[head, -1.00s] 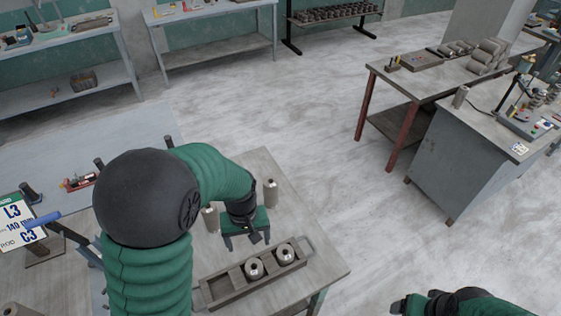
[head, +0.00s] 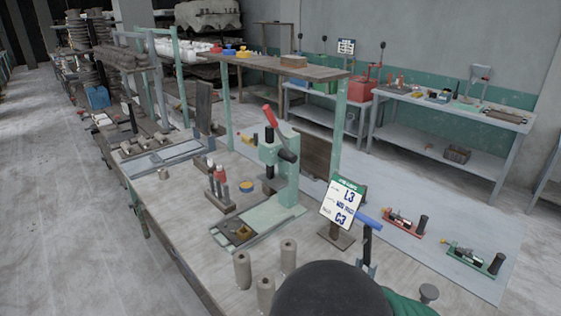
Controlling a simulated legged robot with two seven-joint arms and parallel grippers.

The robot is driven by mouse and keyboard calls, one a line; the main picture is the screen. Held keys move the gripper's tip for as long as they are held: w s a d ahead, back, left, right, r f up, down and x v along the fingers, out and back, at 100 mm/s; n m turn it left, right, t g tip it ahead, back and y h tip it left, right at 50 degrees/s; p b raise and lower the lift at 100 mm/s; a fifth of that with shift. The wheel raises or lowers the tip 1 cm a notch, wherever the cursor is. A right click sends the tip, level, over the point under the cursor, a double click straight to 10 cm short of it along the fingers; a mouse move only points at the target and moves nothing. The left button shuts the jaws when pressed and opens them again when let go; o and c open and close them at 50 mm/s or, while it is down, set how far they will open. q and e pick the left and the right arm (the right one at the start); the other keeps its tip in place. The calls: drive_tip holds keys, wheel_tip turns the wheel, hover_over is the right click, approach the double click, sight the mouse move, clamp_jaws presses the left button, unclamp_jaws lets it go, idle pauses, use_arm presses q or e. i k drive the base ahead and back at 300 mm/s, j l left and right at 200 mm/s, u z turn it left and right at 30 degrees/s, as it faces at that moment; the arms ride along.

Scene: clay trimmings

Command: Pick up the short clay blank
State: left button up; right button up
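Three upright grey-brown clay cylinders stand on the near end of the workbench: a left one (head: 243,270), a back right one (head: 288,256) and a front one (head: 265,294). They are close in height, and I cannot tell which, if any, is the short clay blank. A much smaller stub (head: 163,173) stands farther back on the bench's left side. A dark rounded joint and green sleeve of my own arm cover the bottom right of the cylinders. Neither gripper shows in this view.
A green lever press (head: 277,180) stands mid-bench, with a tool rack (head: 221,195) to its left. A sign marked L3 and C3 (head: 342,205) stands at right. Floor is open at left.

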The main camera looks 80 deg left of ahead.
sight(163, 173)
drive_tip(key=u, duration=3.55)
drive_tip(key=i+j+u, duration=0.25)
drive_tip(key=i, duration=0.45)
drive_tip(key=i+u, duration=0.3)
drive_tip(key=i, duration=0.35)
drive_tip(key=i+z, duration=0.15)
drive_tip(key=i, duration=0.4)
drive_tip(key=i+j+z, duration=0.1)
drive_tip(key=i, duration=0.45)
drive_tip(key=i+j+z, duration=0.15)
drive_tip(key=i, duration=0.45)
drive_tip(key=i+j+z, duration=0.15)
drive_tip(key=i, duration=0.4)
drive_tip(key=i+j+z, duration=0.2)
drive_tip(key=z, duration=0.15)
drive_tip(key=i+j+z, duration=0.95)
drive_tip(key=j+z, duration=0.35)
drive_tip(key=j, duration=0.15)
drive_tip(key=i+j+z, duration=0.1)
drive_tip(key=j+z, duration=0.2)
drive_tip(key=j, duration=0.15)
